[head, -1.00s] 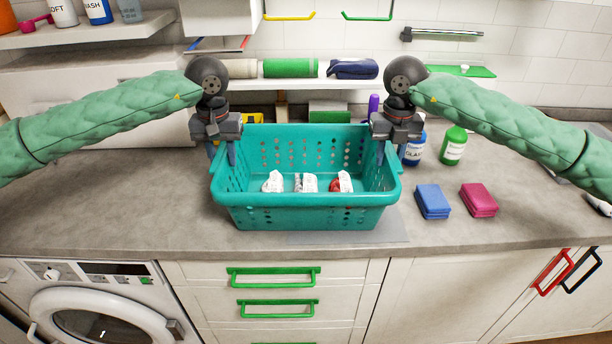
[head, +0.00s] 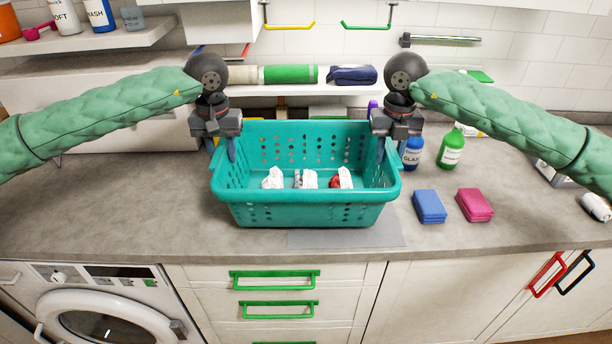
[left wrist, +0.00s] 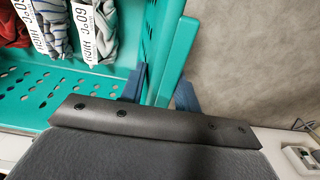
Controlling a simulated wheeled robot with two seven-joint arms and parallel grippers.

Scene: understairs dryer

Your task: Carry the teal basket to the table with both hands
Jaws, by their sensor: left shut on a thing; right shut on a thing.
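The teal basket (head: 305,213) is level over the front part of the worktop, with holes in its walls. Three small bundles with white tags (head: 309,179) lie in it; in the left wrist view they look like rolled cloth. My left gripper (head: 231,150) is shut on the basket's left rim. In the left wrist view its blue fingers (left wrist: 160,90) sit on both sides of the teal wall. My right gripper (head: 381,150) is shut on the right rim. The basket seems slightly raised, but the gap beneath is hard to see. No separate table is in view.
A grey mat (head: 350,238) shows below the basket's front. Blue (head: 429,206) and pink sponges (head: 474,205) and blue (head: 413,150) and green bottles (head: 451,150) stand to the right. A shelf (head: 350,89) is behind. The worktop at left (head: 120,195) is clear.

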